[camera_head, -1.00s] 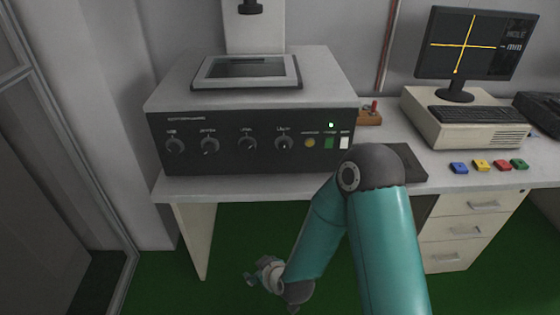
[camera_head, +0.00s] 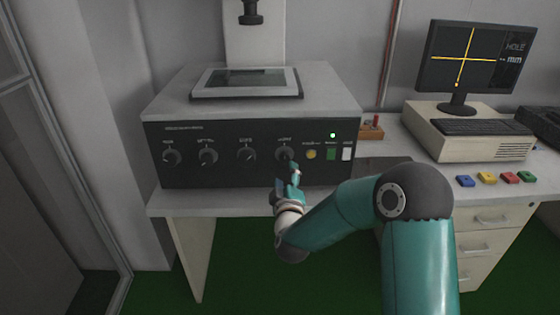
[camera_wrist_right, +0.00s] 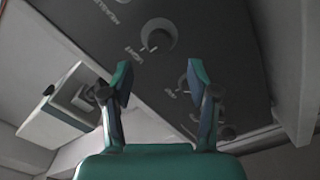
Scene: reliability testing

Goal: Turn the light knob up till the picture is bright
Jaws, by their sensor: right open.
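The light knob (camera_head: 285,155) is the rightmost of several dark round knobs on the front panel of the measuring machine (camera_head: 250,100). In the right wrist view the light knob (camera_wrist_right: 159,38) shows beyond the fingertips, roughly between them, with a gap. The monitor (camera_head: 475,57) shows a yellow cross on a dark picture. My left gripper is not in view.
Right of the knob are a yellow button (camera_head: 311,154), a green switch (camera_head: 331,154) and a white switch (camera_head: 346,154). A green lamp (camera_head: 333,135) is lit above. Several coloured blocks (camera_head: 487,178) lie on the desk at right. The space in front of the panel's left part is clear.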

